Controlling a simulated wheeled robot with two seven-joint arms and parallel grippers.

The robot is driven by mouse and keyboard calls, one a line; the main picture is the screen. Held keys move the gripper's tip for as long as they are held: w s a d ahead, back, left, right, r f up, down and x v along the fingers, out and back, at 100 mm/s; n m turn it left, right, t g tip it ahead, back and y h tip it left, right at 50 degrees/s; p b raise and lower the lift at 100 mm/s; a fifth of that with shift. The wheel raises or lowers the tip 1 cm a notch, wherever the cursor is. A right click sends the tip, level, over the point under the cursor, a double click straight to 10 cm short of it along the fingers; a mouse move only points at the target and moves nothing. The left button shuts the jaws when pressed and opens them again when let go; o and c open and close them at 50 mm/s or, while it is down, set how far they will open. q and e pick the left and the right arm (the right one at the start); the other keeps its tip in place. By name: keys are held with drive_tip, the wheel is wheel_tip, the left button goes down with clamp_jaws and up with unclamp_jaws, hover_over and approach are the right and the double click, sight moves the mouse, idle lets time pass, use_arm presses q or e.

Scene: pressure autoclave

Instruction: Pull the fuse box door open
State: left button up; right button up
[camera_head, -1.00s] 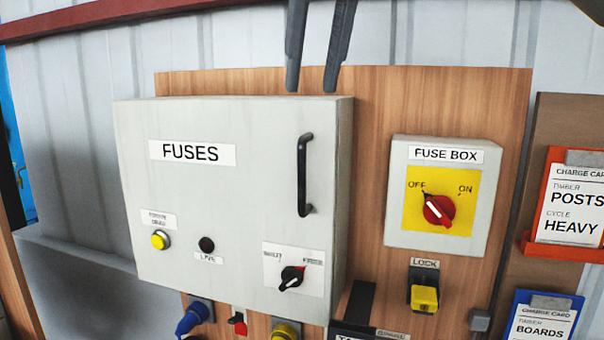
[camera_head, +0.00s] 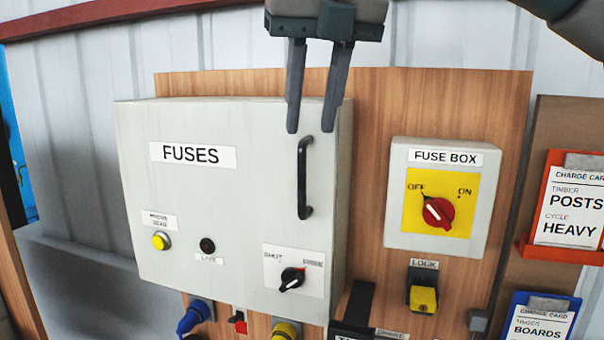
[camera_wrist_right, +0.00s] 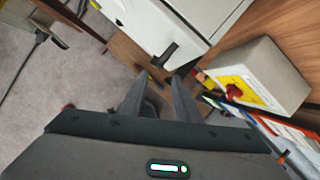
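The grey fuse box door (camera_head: 225,220), labelled FUSES, is closed in the head view. Its black vertical bar handle (camera_head: 303,177) is at the door's right side. My right gripper (camera_head: 312,128) hangs from the top, its two fingers pointing down and apart, empty. Its fingertips appear just above the handle's upper end; I cannot tell the depth gap. My left gripper is not in view.
A smaller box (camera_head: 443,200) with a red rotary switch (camera_head: 438,211) pointing to OFF stands at the right. A yellow lock (camera_head: 423,298) is below it. A black knob (camera_head: 291,279) sits low on the door. Card holders (camera_head: 566,207) hang far right.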

sight(304, 169)
drive_tip(key=p+x, duration=0.3)
drive_tip(key=x, duration=0.7)
drive_tip(key=shift+w+f+p, duration=0.2)
drive_tip(key=shift+f+p, duration=0.05)
drive_tip(key=shift+p, duration=0.15)
drive_tip(key=shift+w+a+f, duration=0.1)
drive_tip(key=shift+w+f, duration=0.05)
drive_tip(key=shift+f, duration=0.35)
clamp_jaws()
